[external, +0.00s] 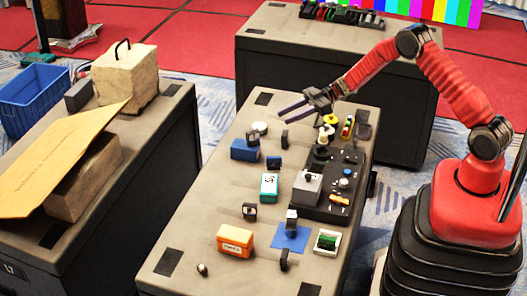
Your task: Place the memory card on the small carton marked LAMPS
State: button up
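My gripper (290,112) is above the far part of the middle table, pointing left. Its two fingers look slightly apart, with nothing visible between them. An orange carton (235,240) with a pale printed label stands near the table's front left. A teal-and-white carton (269,186) stands near the middle and a blue box (245,150) farther back. The lettering is too small to read, so I cannot tell which is marked LAMPS. I cannot make out the memory card for certain among the small dark items, such as the one beside the blue box (273,162).
A black control panel (325,205) with knobs and a grey block lies along the table's right side. A blue mat (290,238) bears a grey item. Small black upright pieces (250,211) stand around. A tilted cardboard sheet (60,165) covers part of the left table.

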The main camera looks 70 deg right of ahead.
jog(key=shift+a, duration=0.1)
dwell(0.4)
jog(key=s+a+r+m+g+h, duration=0.2)
jog(key=s+a+r+g, duration=0.5)
jog(key=s+a+r, duration=1)
jog(key=s+d+r+m+h, duration=0.1)
jog(key=s+m+h, duration=0.1)
jog(key=s, duration=0.6)
jog(key=s+d+r+m+t+h, duration=0.1)
jog(key=s+h, duration=0.3)
jog(key=s, duration=0.5)
jog(key=s+d+r+m+h, duration=0.1)
jog(key=s+r+m+h, duration=0.1)
jog(key=s, duration=0.6)
jog(key=shift+s+d+r+m+t+h, duration=0.3)
jog(key=shift+s+d+r+m+h, duration=0.15)
jog(key=shift+m, duration=0.55)
